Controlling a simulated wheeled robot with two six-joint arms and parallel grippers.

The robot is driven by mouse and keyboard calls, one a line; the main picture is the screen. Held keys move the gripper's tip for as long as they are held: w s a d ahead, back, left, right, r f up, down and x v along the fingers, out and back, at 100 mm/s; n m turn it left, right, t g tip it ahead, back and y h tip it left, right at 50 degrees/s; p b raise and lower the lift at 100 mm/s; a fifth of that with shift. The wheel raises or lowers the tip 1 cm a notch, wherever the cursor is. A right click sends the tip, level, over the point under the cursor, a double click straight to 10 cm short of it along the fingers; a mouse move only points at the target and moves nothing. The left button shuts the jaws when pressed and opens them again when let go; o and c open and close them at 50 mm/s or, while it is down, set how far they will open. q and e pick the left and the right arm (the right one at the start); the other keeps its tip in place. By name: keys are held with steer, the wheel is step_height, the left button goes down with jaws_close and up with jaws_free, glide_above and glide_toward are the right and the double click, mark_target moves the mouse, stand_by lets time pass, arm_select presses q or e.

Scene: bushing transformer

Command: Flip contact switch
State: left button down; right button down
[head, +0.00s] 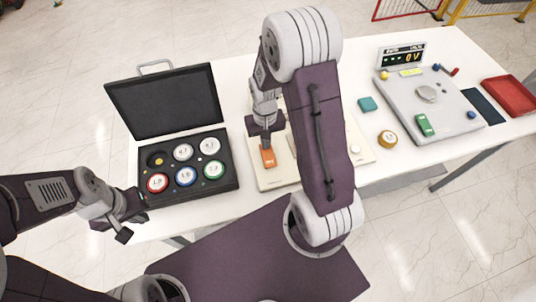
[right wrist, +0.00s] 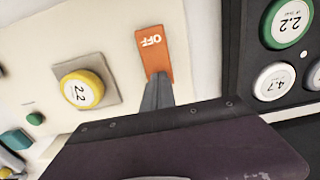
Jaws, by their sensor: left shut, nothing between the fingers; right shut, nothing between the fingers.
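The contact switch (head: 269,157) is an orange rocker on a cream board (head: 270,182) in the middle of the table. In the right wrist view the orange switch (right wrist: 152,52) reads OFF. My right gripper (head: 266,138) is shut and empty, with its fingertips at the switch's edge in the picture; in the right wrist view the shut fingers (right wrist: 157,88) overlap its lower end. I cannot tell whether they press on it. My left gripper (head: 126,222) is shut and empty at the table's front left edge, apart from the switch. My right arm hides much of the board.
An open black case (head: 232,182) with several round labelled parts stands left of the board. A yellow 2.2 part (right wrist: 81,90) sits on the board. At right are a grey meter panel (head: 455,103) reading 0V, a brown round part (head: 387,139) and a red tray (head: 512,95).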

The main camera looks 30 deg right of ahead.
steer(key=shift+f, duration=0.2)
step_height(320, 180, up, 7)
steer(key=p, duration=0.6)
steer(key=shift+r+p, duration=0.1)
steer(key=shift+p, duration=0.25)
